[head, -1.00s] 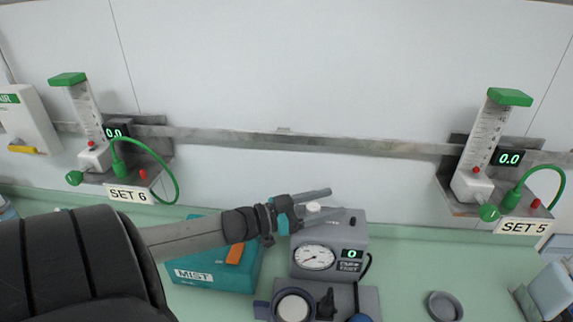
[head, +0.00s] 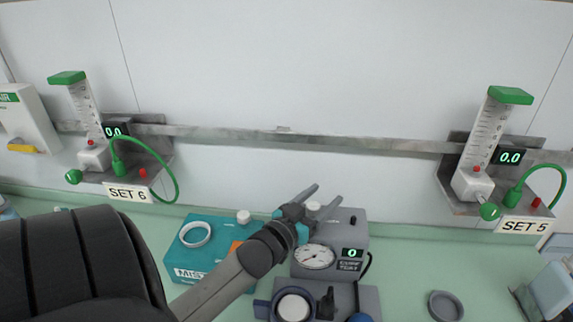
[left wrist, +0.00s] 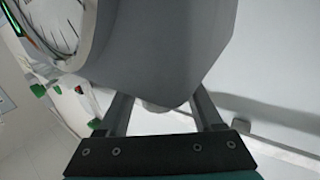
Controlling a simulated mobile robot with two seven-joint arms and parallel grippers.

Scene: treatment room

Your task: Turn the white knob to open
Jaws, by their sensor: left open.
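A grey box (head: 352,222) with a round dial gauge (head: 314,256) and a green "0" display stands on the counter. A white knob (head: 313,206) sits on top of it. My left gripper (head: 328,194) is open at that knob, its fingers reaching past it on either side; I cannot tell whether they touch it. In the left wrist view the pale knob (left wrist: 156,105) shows partly between the open fingers, below the grey box (left wrist: 165,50). A second white knob (head: 243,217) is on the teal MIST box (head: 200,261). My right gripper is not in view.
A flowmeter stand (head: 474,186) labelled SET 5 is on the wall rail at right, another (head: 95,158) labelled SET 6 at left. A grey ring (head: 445,306) lies on the counter. The counter right of the grey box is mostly clear.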

